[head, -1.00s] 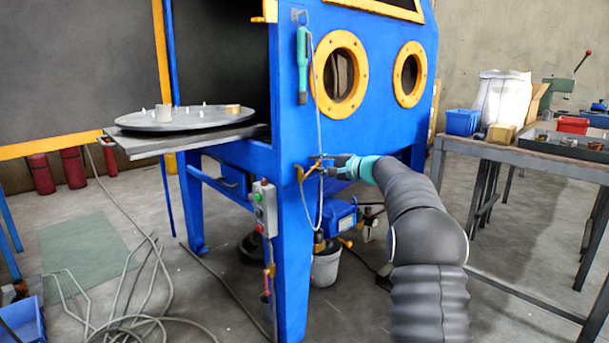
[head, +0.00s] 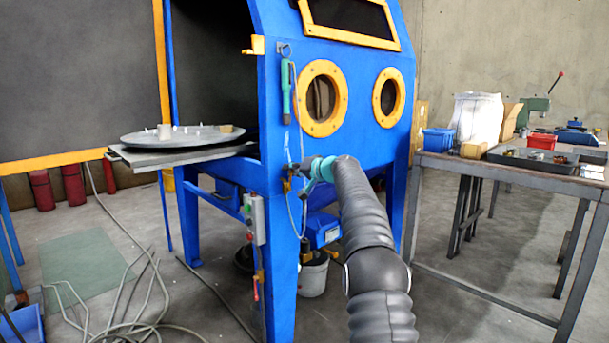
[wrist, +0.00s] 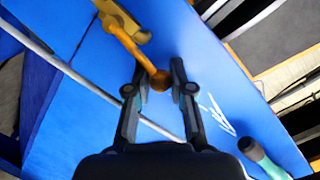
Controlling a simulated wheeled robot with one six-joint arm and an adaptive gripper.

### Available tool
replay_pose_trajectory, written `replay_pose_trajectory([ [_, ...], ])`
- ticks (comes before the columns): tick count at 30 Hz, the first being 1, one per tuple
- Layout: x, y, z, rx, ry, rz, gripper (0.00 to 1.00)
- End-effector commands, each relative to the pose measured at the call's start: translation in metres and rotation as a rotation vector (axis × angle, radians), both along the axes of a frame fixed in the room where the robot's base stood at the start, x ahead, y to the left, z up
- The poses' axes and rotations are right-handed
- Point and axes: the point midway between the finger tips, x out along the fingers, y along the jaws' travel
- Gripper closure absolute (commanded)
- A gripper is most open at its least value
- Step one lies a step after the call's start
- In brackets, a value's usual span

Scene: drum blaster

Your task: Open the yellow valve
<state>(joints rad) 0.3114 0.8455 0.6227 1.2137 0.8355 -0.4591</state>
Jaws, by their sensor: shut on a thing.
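The yellow valve (wrist: 122,24) shows in the wrist view on the blue cabinet, its orange-yellow lever slanting down to a round knob. My gripper (wrist: 159,72) has its two fingers on either side of the knob and is shut on the lever end. In the head view my gripper (head: 304,172) is at the front left corner of the cabinet, below the left porthole. Only a small yellow part of the valve (head: 287,186) shows there, beside and below the fingers. The fingertips are small and hard to make out in that view.
The blue cabinet (head: 274,135) stands close ahead. A green-handled tool (head: 287,92) hangs on it above my gripper, with a thin hose beside it. A control box (head: 254,218) is lower left. A workbench (head: 500,168) stands to the right. Hoses lie on the floor at left.

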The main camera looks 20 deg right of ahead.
Motion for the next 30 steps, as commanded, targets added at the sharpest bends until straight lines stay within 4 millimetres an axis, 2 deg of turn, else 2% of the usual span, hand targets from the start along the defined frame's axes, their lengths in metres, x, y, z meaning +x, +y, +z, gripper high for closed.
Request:
replay_pose_trajectory([
  [1,0.001,0.009,-0.004,-0.017,-0.005,0.013,1.00],
  [6,0.003,0.016,-0.004,-0.072,-0.030,0.016,1.00],
  [24,0.004,0.020,-0.006,-0.108,-0.041,0.019,1.00],
  [25,0.004,0.020,-0.006,-0.108,-0.041,0.019,0.74],
  [27,0.004,0.020,-0.006,-0.108,-0.041,0.019,0.56],
  [28,0.004,0.020,-0.006,-0.107,-0.042,0.019,0.52],
  [30,0.004,0.018,-0.005,-0.108,-0.044,0.016,0.52],
])
